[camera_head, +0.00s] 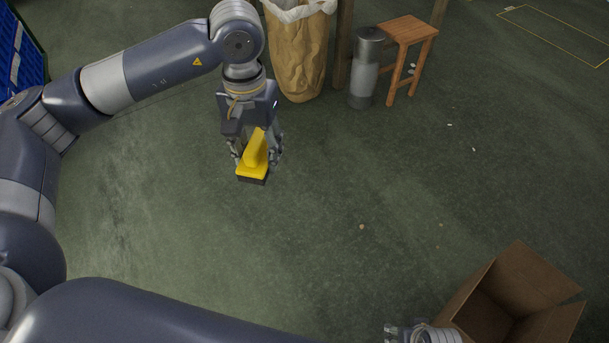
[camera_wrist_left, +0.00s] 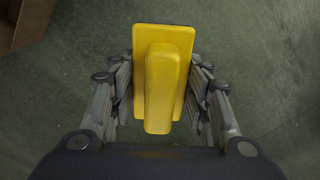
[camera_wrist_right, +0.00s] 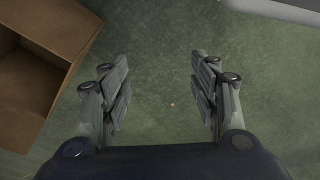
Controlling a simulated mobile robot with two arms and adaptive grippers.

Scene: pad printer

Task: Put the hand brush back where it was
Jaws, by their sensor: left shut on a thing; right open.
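The hand brush (camera_head: 254,160) is yellow with a dark bristle block underneath. My left gripper (camera_head: 257,158) is shut on it and holds it above the green floor, left of centre in the head view. In the left wrist view the brush (camera_wrist_left: 163,85) sits between the two fingers, its yellow back and handle facing the camera. My right gripper (camera_wrist_right: 160,85) is open and empty over bare floor in its wrist view. In the head view only part of it (camera_head: 405,332) shows at the bottom edge, beside the cardboard box. No spot for the brush can be made out.
An open cardboard box (camera_head: 520,295) stands at the lower right. A brown paper bag (camera_head: 298,55) with a white liner, a grey metal cylinder (camera_head: 364,80) and a wooden stool (camera_head: 407,35) stand at the back. A blue crate (camera_head: 22,50) is at the upper left. The middle floor is clear.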

